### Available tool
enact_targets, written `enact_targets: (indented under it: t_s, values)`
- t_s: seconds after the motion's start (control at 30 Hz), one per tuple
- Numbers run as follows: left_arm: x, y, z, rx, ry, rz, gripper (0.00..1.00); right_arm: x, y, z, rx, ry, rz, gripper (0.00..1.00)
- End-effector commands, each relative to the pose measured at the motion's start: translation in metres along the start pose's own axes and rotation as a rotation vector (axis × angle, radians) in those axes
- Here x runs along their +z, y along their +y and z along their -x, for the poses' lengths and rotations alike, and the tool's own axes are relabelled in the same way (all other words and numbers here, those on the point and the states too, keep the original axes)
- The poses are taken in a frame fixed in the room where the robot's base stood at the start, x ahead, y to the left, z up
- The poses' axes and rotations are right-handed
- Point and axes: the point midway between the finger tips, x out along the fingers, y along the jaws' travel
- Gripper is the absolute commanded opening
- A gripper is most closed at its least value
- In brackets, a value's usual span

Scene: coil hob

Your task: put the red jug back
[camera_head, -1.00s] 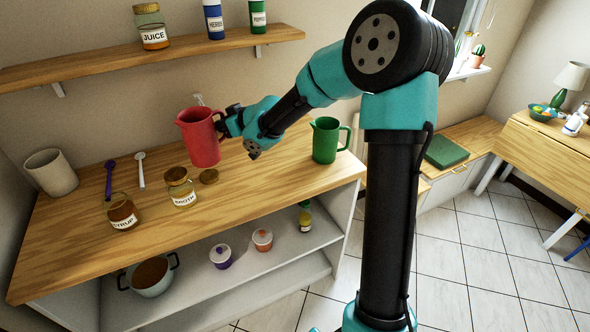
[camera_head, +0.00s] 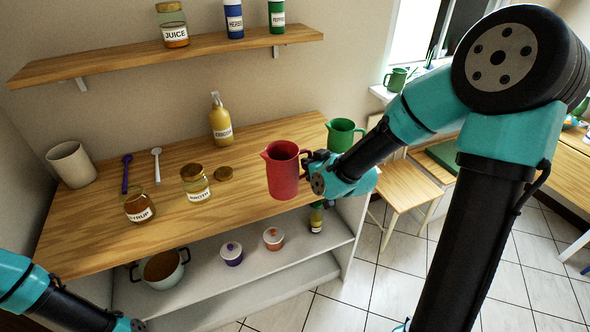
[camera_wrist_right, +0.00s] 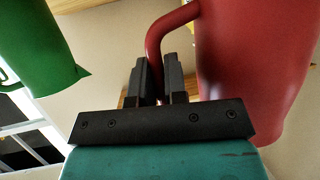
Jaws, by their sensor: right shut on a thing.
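In the right wrist view the fingers (camera_wrist_right: 160,78) close around the handle of the red jug (camera_wrist_right: 255,60). My left arm shows at the lower left of the head view, but its gripper is outside the frame.
A green jug (camera_head: 341,134) stands at the counter's right end, just behind my right gripper.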

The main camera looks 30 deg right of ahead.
Motion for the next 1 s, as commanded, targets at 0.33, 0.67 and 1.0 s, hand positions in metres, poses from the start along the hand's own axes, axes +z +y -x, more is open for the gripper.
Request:
enact_targets:
  t_s: [0.33, 0.67, 1.0]
  values:
    - [0.000, 0.000, 0.000, 0.000, 0.000, 0.000, 0.95, -0.004, 0.008, -0.009, 0.000, 0.002, -0.001, 0.00]
    - [0.000, 0.000, 0.000, 0.000, 0.000, 0.000, 0.95, -0.017, 0.048, -0.054, 0.001, 0.002, 0.000, 0.00]
    - [0.000, 0.000, 0.000, 0.000, 0.000, 0.000, 0.95, -0.031, 0.090, -0.101, 0.001, 0.002, 0.000, 0.00]
